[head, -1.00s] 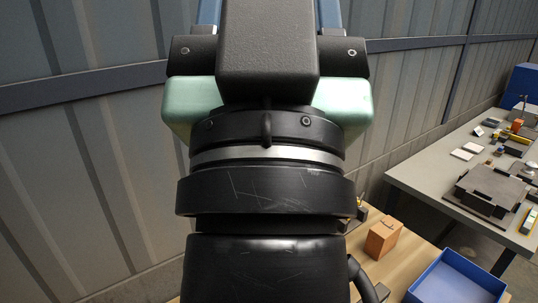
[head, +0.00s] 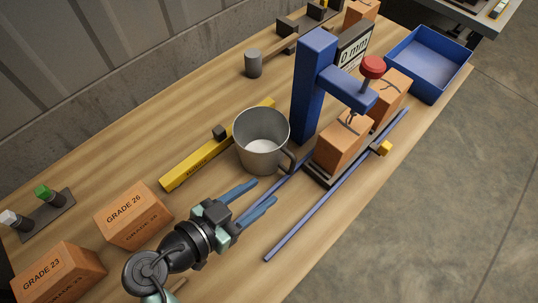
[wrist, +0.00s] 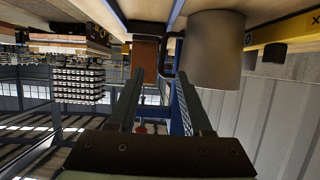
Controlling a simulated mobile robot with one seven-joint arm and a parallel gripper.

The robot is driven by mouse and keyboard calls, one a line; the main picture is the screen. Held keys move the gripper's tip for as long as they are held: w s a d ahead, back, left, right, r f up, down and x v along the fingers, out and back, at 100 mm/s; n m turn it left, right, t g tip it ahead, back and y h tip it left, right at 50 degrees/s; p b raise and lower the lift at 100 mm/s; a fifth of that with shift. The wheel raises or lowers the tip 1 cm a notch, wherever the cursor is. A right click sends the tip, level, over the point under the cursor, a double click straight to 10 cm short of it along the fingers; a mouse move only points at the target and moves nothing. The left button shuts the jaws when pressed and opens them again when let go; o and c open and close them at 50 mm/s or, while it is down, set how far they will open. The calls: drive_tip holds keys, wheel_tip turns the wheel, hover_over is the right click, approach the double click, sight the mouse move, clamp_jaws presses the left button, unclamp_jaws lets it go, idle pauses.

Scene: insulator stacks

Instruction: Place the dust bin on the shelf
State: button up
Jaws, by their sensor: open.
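No thing here is plainly marked as a dust bin. The nearest in shape is a grey metal mug-like container (head: 261,140) with a side handle, upright on the wooden workbench (head: 225,95). It also shows large and inverted in the wrist view (wrist: 214,55). My gripper (head: 264,192) is open and empty, its two blue-grey fingers just in front of the container, apart from it in the head view. In the wrist view my gripper (wrist: 158,78) points toward an orange block, with the container to the right. I cannot make out a shelf for certain.
A blue press (head: 312,85) with a red knob (head: 373,67) stands behind, orange blocks beside it. A yellow level bar (head: 195,168) lies left of the container. Orange grade blocks (head: 135,217) stand at left. A blue tray (head: 425,65) sits at the back right.

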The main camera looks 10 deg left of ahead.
sight(291, 167)
drive_tip(key=p+x, duration=0.1)
drive_tip(key=x, duration=1.1)
drive_tip(key=shift+w+a, duration=0.15)
drive_tip(key=shift+w, duration=0.15)
drive_tip(key=shift+c, duration=0.3)
clamp_jaws()
drive_tip(key=shift+r, duration=0.1)
idle(0.4)
